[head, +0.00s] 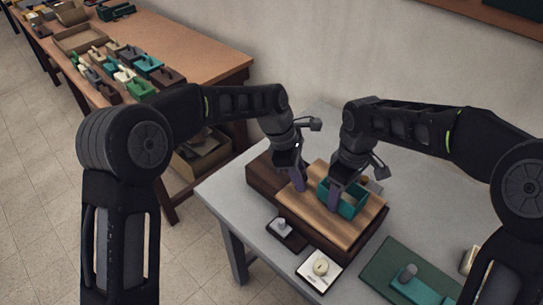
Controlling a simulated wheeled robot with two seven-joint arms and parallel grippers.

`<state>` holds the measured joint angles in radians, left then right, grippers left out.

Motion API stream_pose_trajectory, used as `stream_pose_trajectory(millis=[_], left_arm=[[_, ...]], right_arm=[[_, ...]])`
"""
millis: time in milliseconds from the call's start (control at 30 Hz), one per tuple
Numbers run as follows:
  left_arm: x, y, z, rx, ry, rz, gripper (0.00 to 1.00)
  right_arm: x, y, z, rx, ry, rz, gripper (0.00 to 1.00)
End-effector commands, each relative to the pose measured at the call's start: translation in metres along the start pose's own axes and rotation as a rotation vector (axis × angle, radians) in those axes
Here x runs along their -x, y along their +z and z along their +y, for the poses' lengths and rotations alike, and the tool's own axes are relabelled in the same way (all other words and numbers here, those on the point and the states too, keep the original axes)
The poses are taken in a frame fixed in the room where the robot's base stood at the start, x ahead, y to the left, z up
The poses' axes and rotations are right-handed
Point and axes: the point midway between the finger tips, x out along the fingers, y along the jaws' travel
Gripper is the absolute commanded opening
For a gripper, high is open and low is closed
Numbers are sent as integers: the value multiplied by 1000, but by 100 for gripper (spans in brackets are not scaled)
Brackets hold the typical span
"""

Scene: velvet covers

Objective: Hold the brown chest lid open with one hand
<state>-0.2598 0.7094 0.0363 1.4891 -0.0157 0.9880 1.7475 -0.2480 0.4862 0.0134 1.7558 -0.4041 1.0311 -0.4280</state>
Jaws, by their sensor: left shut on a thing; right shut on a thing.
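A dark brown wooden chest (268,176) is on the grey table, with a lighter brown wooden surface (345,238) beside it. I cannot tell clearly how far its lid is raised. My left gripper (299,184) points down at the left part of the brown wood, shut, apparently on the lid; the gripped edge is too small to make out. A teal open box (355,207) sits on the lighter wood. My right gripper (335,196) is shut at the teal box's near left side, apparently on its wall, and hides part of it.
A dark plate with a grey knob (284,236) and a white plate with a cream knob (309,273) lie near the table's front edge (222,196). A wooden bench (205,55) with several small boxes stands behind left.

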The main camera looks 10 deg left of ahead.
Motion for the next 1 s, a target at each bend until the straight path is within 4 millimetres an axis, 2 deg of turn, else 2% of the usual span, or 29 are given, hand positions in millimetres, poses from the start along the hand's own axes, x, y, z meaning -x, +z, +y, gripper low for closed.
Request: stream_pose_trajectory(millis=[1000], left_arm=[[26, -66, 42, 6, 9, 2, 0]], right_arm=[[0, 0, 0, 0, 0, 0, 19]])
